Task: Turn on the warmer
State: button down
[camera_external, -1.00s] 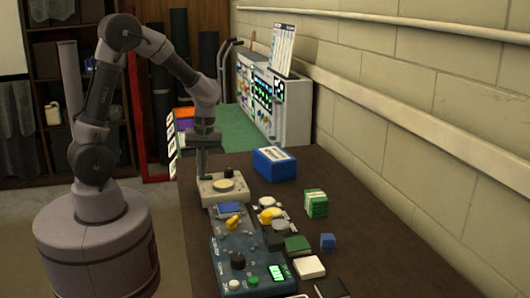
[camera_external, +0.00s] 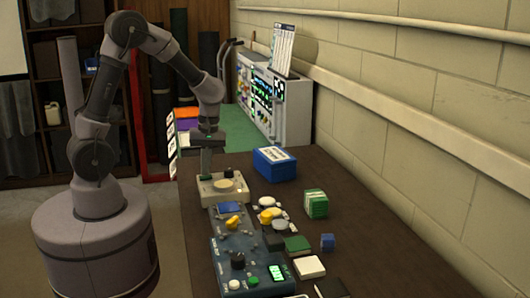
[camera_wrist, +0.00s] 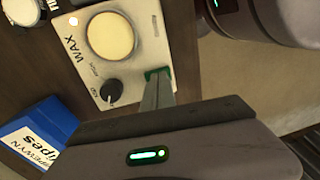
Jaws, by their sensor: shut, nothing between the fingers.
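The warmer (camera_external: 215,200) is a pale box with a round yellow wax pot in its top, standing on the dark bench. In the wrist view the warmer (camera_wrist: 130,60) is marked WAX. My gripper (camera_external: 206,174) points down at the far side of the warmer. In the wrist view my gripper (camera_wrist: 158,76) is shut and empty, with its tips by the warmer's edge, beside a small green part. I cannot tell whether they touch it.
A blue wipes box (camera_external: 274,164) stands right of the warmer, beyond my gripper. A blue control panel (camera_external: 232,262) with knobs lies in front. Several small pots, a green-banded stack (camera_external: 315,204) and pads lie to the right. The bench's right strip is mostly clear.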

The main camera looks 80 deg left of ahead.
aim_at(201, 178)
notch_tip(201, 178, up, 14)
jog(key=s+p, duration=0.1)
jog(key=p, duration=0.7)
jog(key=shift+s, duration=0.35)
jog(key=shift+f, duration=0.1)
jog(key=s+d+r+m+t+y+b, duration=0.1)
jog(key=s+d+m+t+b, duration=0.2)
jog(key=m, duration=0.8)
jog(key=s+d+r+m+t+y+b, duration=0.1)
jog(key=s+d+m+t+b, duration=0.3)
jog(key=m, duration=0.7)
jog(key=s+d+b, duration=0.1)
jog(key=d, duration=0.1)
jog(key=shift+d+r, duration=0.15)
jog(key=shift+d, duration=0.25)
dwell(0.3)
